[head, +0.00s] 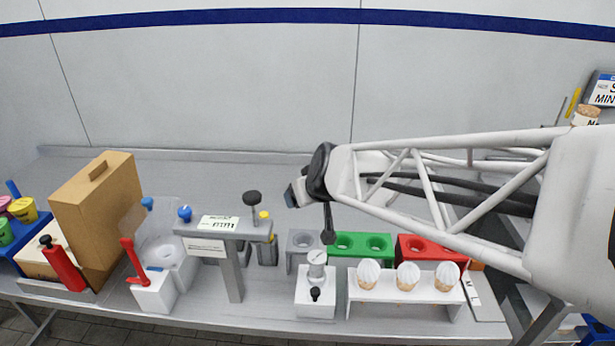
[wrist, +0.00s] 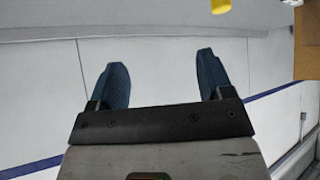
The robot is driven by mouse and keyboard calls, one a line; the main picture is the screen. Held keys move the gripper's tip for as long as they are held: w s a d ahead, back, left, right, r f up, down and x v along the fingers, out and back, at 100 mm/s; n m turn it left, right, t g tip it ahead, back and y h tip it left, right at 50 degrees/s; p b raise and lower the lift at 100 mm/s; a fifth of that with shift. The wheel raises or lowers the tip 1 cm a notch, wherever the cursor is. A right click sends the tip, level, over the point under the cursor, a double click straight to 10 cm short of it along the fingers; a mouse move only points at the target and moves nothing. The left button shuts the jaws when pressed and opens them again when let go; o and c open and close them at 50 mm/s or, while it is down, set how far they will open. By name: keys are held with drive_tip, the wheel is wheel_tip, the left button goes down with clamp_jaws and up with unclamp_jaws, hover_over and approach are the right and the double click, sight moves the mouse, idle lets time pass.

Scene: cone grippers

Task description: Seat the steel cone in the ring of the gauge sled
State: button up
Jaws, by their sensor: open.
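My gripper (head: 297,192) is at the end of my arm, above the middle of the bench and pointing left. In the wrist view my gripper (wrist: 160,65) shows two dark blue fingers spread apart, with only the wall and empty space between them. I cannot make out the steel cone for certain. A small white block (head: 303,305) with a grey metal piece (head: 317,260) on top and a black knob stands near the front, below my gripper. I cannot tell whether this is the gauge sled, and no sled ring is clearly visible.
A white rack (head: 356,308) holds three white-topped cones. Behind stand grey (head: 291,262), green (head: 361,256) and red (head: 407,257) holed blocks. A grey stand (head: 231,270), a red-handled white box (head: 155,296) and a brown case (head: 95,215) are left. The back bench is clear.

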drive_tip(key=shift+w+a+r+m, duration=0.15)
drive_tip(key=shift+w+a+m, duration=0.15)
drive_tip(key=shift+w+a, duration=0.15)
drive_tip(key=shift+w+h, duration=0.1)
drive_tip(key=shift+h, duration=0.2)
idle(0.7)
drive_tip(key=s+d+r+m+g+h, duration=0.1)
drive_tip(key=s+d+m+g+h, duration=0.1)
drive_tip(key=s+d, duration=1)
drive_tip(key=s+d+r+m+g+h, duration=0.2)
drive_tip(key=s+d+m+g, duration=0.1)
drive_tip(key=s+d, duration=0.9)
drive_tip(key=shift+s+d+m, duration=0.15)
drive_tip(key=shift+s+m, duration=0.25)
drive_tip(key=shift+s, duration=0.65)
